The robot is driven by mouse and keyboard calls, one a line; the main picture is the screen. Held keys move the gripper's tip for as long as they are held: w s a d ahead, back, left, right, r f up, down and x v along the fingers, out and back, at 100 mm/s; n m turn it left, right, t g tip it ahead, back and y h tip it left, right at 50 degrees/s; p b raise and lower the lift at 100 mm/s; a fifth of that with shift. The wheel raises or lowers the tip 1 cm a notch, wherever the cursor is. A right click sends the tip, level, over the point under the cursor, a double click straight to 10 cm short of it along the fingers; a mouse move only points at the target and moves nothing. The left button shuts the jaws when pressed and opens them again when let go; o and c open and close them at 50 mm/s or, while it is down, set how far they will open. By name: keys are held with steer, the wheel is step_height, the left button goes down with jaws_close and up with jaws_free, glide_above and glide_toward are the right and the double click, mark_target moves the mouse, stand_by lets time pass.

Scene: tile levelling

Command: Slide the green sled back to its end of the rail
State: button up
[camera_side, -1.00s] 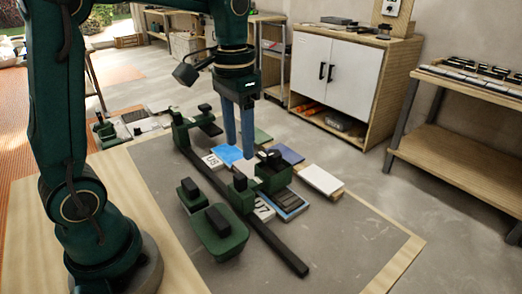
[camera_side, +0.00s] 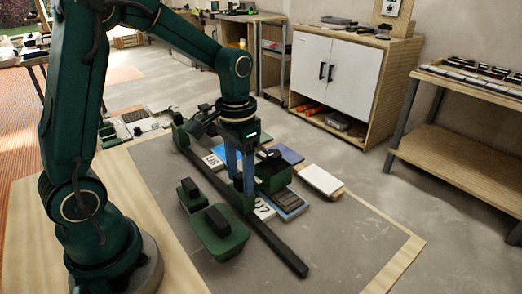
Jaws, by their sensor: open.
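The green sled (camera_side: 273,179) sits partway along the dark rail (camera_side: 283,253), towards its near end. Its boxy green part with a dark top overhangs the tiles on the right. My gripper (camera_side: 241,186) points down over the sled's rail end, with its blue fingers low beside the sled's small black knob. The fingers are open; they largely hide the knob, and I cannot tell whether they touch it.
Tiles, blue (camera_side: 289,154), white (camera_side: 322,180) and numbered, lie right of the rail. Green parts stand at the rail's far end. The board's near right is clear.

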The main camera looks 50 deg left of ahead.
jaws_close()
steer(key=shift+d, duration=6.85)
jaws_free()
step_height(320, 180, up, 7)
steer(key=shift+a, duration=0.1)
